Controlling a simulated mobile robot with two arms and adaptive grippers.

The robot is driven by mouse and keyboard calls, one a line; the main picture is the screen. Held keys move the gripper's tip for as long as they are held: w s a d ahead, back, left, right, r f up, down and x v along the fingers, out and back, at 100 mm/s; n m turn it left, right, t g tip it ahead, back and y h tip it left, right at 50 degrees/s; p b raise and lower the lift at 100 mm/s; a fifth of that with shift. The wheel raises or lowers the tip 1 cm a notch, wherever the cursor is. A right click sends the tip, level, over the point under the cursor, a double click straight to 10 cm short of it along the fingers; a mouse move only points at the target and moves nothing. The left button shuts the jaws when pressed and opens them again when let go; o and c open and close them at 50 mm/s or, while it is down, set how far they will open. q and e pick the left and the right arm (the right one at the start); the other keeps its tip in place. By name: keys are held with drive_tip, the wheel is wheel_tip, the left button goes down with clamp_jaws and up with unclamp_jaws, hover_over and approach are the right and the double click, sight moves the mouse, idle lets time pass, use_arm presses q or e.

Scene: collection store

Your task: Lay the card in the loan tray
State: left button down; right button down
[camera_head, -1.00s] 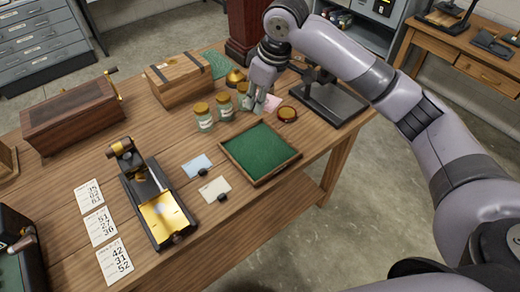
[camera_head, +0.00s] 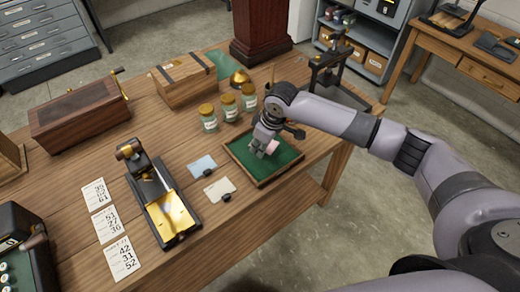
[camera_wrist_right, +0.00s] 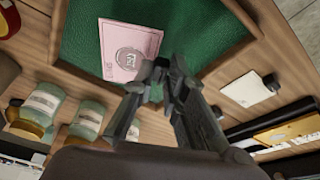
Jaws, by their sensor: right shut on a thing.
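The loan tray (camera_head: 284,171) is a shallow wooden tray with a green lining, on the right part of the table; its green floor also shows in the right wrist view (camera_wrist_right: 195,25). My right gripper (camera_head: 262,151) is over the tray, pointing down, shut on a pink card (camera_head: 271,147). In the right wrist view, the pink card (camera_wrist_right: 122,65) with a grey round emblem extends from the fingertips (camera_wrist_right: 155,80) over the green lining. I cannot tell whether the card touches the lining. My left gripper is not in view.
A blue card (camera_head: 202,166) and a cream card (camera_head: 219,190), each with a dark clip, lie left of the tray. Several glass jars (camera_head: 229,109) stand behind it. A brass-plated device (camera_head: 165,213) and number sheets (camera_head: 110,226) are further left. A black stand (camera_head: 330,75) is behind my arm.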

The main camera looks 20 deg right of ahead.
wheel_tip(320, 180, down, 2)
drive_tip(key=shift+f, duration=0.25)
drive_tip(key=shift+f, duration=0.15)
drive_tip(key=c, duration=1.6)
unclamp_jaws()
drive_tip(key=b+v, duration=0.2)
drive_tip(key=v, duration=1)
drive_tip(key=shift+r, duration=0.2)
